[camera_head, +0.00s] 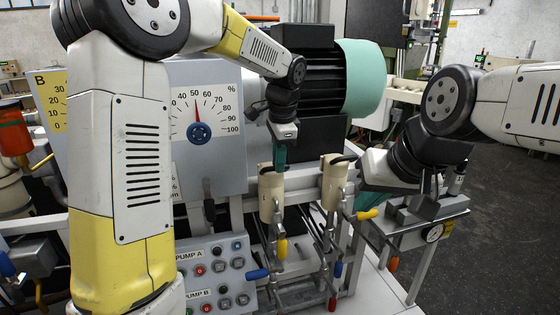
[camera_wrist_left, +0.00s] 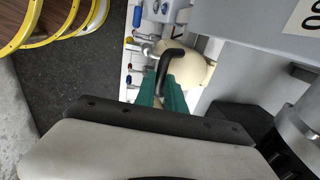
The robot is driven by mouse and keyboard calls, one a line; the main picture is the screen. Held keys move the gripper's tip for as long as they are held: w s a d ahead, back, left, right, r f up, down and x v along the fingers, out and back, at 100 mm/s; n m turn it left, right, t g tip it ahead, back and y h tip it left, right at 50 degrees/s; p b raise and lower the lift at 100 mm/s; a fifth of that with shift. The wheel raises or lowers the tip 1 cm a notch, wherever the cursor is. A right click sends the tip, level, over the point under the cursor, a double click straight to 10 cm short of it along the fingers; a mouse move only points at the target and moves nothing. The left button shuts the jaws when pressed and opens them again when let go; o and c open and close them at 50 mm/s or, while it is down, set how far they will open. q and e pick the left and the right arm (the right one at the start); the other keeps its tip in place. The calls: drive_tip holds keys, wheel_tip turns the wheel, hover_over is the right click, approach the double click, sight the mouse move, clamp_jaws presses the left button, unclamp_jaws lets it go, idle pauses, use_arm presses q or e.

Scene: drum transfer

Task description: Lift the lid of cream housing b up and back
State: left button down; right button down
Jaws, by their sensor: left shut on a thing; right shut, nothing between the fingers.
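Two cream housings stand side by side in the head view, a left one (camera_head: 270,198) and a right one (camera_head: 333,185). I cannot read which is b. My left gripper (camera_head: 279,156) has teal fingers and is at the top of the left housing. In the left wrist view the fingers (camera_wrist_left: 168,98) are shut on a bent black handle (camera_wrist_left: 172,54) above the cream housing (camera_wrist_left: 192,70). The lid's seam is too small to tell whether it is raised. The right housing has a black handle (camera_head: 343,158). My right gripper (camera_head: 374,172) is beside it, its fingertips mostly hidden.
Pipes and valves with coloured handles, including a yellow one (camera_head: 367,214) and a blue one (camera_head: 257,274), sit below the housings. A grey dial cabinet (camera_head: 215,80) stands at left, a teal-ended motor (camera_head: 360,78) behind. A pump button panel (camera_head: 212,270) is at lower left.

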use_arm(q)
drive_tip(key=shift+w+r, duration=0.1)
drive_tip(key=shift+r, duration=0.05)
idle(0.8)
drive_tip(key=shift+g, duration=0.5)
drive_tip(key=w+r, duration=0.1)
drive_tip(key=r, duration=0.1)
drive_tip(key=w+a+r, duration=0.1)
drive_tip(key=w+r, duration=0.1)
drive_tip(key=shift+w+a, duration=0.15)
drive_tip(key=shift+w, duration=0.1)
drive_tip(key=shift+w+a+r, duration=0.25)
drive_tip(key=shift+w, duration=0.4)
drive_tip(key=shift+w+a+r, duration=0.2)
drive_tip(key=shift+w+r, duration=0.05)
drive_tip(key=shift+w, duration=0.35)
drive_tip(key=c, duration=1.4)
unclamp_jaws()
drive_tip(key=shift+w, duration=0.1)
drive_tip(key=shift+r, duration=0.1)
